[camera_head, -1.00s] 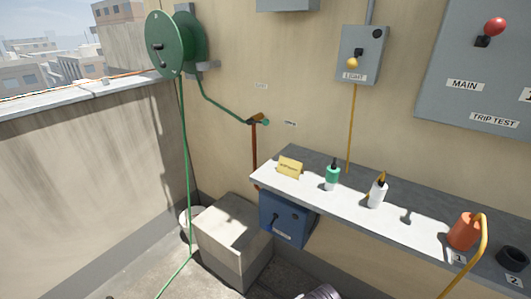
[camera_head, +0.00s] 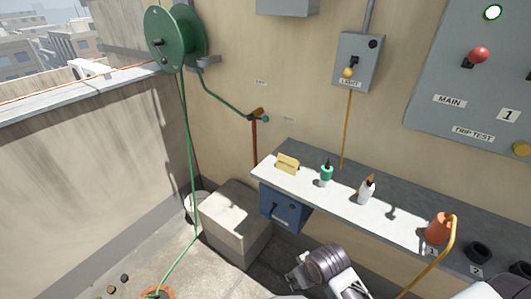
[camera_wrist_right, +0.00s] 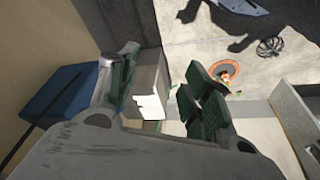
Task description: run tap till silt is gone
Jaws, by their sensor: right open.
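A tap (camera_head: 257,115) with a dark orange lever sits on a brown pipe on the wall. A green hose (camera_head: 190,160) joins it to the green reel (camera_head: 172,40), then hangs down to the floor. The hose reaches an orange ring (camera_head: 172,293) at the bottom edge, which also shows in the right wrist view (camera_wrist_right: 236,68). No running water or silt can be made out. My right gripper (camera_head: 297,280) is low in front of the shelf, below and right of the tap, apart from it. Its fingers (camera_wrist_right: 163,88) are spread and empty. My left gripper is out of view.
A shelf (camera_head: 340,205) holds a yellow card, two bottles and an orange cup (camera_head: 438,228). Under it are a blue box (camera_head: 284,210) and a pale block (camera_head: 225,225). Electrical boxes hang on the wall. A parapet (camera_head: 80,160) bounds the left. Small stones lie bottom left.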

